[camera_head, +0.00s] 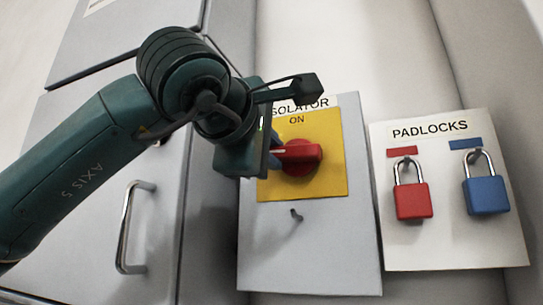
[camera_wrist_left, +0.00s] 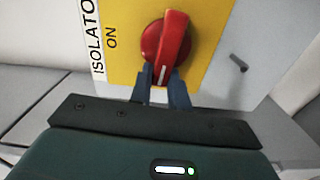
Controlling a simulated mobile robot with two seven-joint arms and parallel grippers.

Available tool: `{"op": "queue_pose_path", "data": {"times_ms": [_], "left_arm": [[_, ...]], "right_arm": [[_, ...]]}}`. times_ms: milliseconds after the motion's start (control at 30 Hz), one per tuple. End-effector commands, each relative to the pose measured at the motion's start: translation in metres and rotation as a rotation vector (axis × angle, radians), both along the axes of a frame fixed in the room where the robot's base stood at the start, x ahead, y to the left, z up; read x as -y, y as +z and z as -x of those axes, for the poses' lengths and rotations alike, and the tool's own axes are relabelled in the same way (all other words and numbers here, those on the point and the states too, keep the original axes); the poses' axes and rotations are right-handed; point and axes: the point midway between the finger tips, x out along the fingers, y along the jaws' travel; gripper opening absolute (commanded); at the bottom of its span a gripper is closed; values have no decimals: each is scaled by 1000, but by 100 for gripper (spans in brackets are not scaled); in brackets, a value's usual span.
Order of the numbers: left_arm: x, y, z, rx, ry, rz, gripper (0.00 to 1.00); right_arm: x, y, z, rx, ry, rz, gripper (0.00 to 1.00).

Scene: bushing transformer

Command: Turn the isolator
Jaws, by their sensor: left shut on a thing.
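The isolator is a red rotary handle (camera_head: 304,156) on a yellow plate (camera_head: 325,184), on a grey box labelled ISOLATOR with ON above the handle. In the head view the handle lies about level, its white-marked end toward my gripper. My left gripper (camera_head: 276,152) comes in from the left and is shut on the handle's end; its fingers are mostly hidden by my wrist. In the left wrist view the red handle (camera_wrist_left: 168,42) shows with its white line between the two blue-grey fingertips (camera_wrist_left: 162,82). My right gripper is not in view.
A small peg (camera_head: 296,215) sticks out of the grey box below the yellow plate. To the right, a PADLOCKS board (camera_head: 450,245) holds a red padlock (camera_head: 412,202) and a blue padlock (camera_head: 486,195). A cabinet door with a metal handle (camera_head: 126,228) is at left.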

Motion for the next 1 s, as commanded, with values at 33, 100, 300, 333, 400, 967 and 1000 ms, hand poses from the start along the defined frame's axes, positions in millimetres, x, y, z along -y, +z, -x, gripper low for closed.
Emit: {"op": "queue_pose_path", "data": {"times_ms": [33, 100, 300, 333, 400, 967, 1000], "left_arm": [[-1, -2, 0, -4, 2, 21, 0], [-1, -2, 0, -13, 2, 45, 0], [-1, -2, 0, -26, 2, 85, 0], [-1, -2, 0, -28, 2, 89, 0], [-1, -2, 0, -29, 2, 94, 0], [-1, -3, 0, -31, 1, 95, 34], [-1, -3, 0, -31, 1, 95, 37]], "right_arm": [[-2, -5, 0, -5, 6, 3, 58], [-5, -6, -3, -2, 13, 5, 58], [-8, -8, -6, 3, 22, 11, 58], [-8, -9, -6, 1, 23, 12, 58], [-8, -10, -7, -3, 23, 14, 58], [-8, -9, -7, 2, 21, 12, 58], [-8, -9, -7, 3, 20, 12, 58]]}}
